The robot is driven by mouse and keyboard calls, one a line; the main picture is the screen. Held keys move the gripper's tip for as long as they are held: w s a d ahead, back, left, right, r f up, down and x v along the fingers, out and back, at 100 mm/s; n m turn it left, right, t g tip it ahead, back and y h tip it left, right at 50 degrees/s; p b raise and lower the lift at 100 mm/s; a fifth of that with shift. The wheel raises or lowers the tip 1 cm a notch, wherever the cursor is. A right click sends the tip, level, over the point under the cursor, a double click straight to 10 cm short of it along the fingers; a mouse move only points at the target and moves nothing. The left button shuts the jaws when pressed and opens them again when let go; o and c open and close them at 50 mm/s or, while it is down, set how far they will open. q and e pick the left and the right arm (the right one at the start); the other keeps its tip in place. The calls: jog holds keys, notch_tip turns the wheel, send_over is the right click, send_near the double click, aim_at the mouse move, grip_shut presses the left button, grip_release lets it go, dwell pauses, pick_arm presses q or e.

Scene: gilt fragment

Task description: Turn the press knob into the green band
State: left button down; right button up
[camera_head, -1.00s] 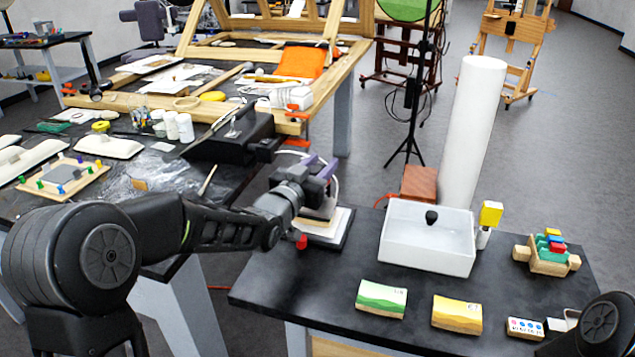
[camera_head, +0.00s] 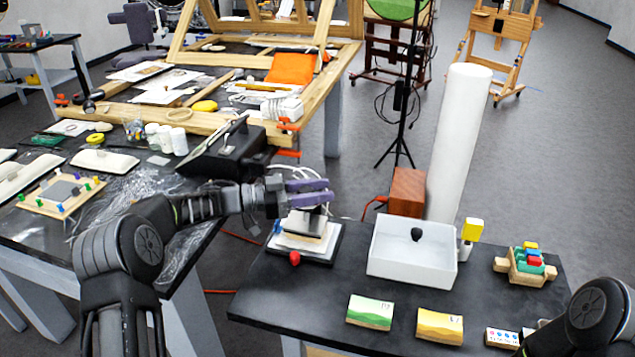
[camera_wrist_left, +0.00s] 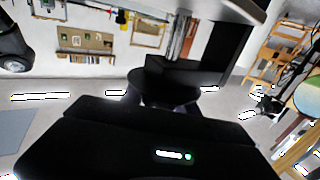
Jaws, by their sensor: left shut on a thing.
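The press (camera_head: 318,247) stands at the left end of the near black table, a low stack of pale plates on a dark base. A red knob (camera_head: 294,258) sticks out at its front corner. My left gripper (camera_head: 308,190), with purple-grey fingers, lies level just above the press top. It is shut on a dark round knob (camera_wrist_left: 165,82), seen between the fingers in the left wrist view; the fingers mostly hide it in the head view. I cannot make out a green band on the press. My right gripper is out of view.
A white tray (camera_head: 384,268) with a small black thing stands right of the press. Green (camera_head: 370,311) and yellow (camera_head: 440,325) cards lie in front. A white column (camera_head: 458,140) rises behind. The black case (camera_head: 228,155) sits on the left table, near my left arm.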

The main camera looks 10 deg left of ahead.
pick_arm(q)
jog(key=shift+s+r+m+g+h, duration=0.1)
jog(key=shift+m+g+h, duration=0.15)
jog(key=shift+m+g, duration=0.4)
jog(key=shift+s+r+m+g+h, duration=0.1)
jog(key=shift+m+g+h, duration=0.25)
jog(key=shift+g, duration=0.5)
jog(key=shift+d, duration=0.1)
jog(key=c, duration=0.9)
grip_release()
jog(key=shift+f, duration=0.1)
jog(key=shift+s, duration=0.1)
jog(key=b+v, duration=0.1)
jog(key=v, duration=0.4)
jog(key=shift+a, duration=0.3)
jog(key=shift+s, duration=0.1)
jog(key=shift+p+v, duration=0.3)
jog(key=shift+v, duration=0.7)
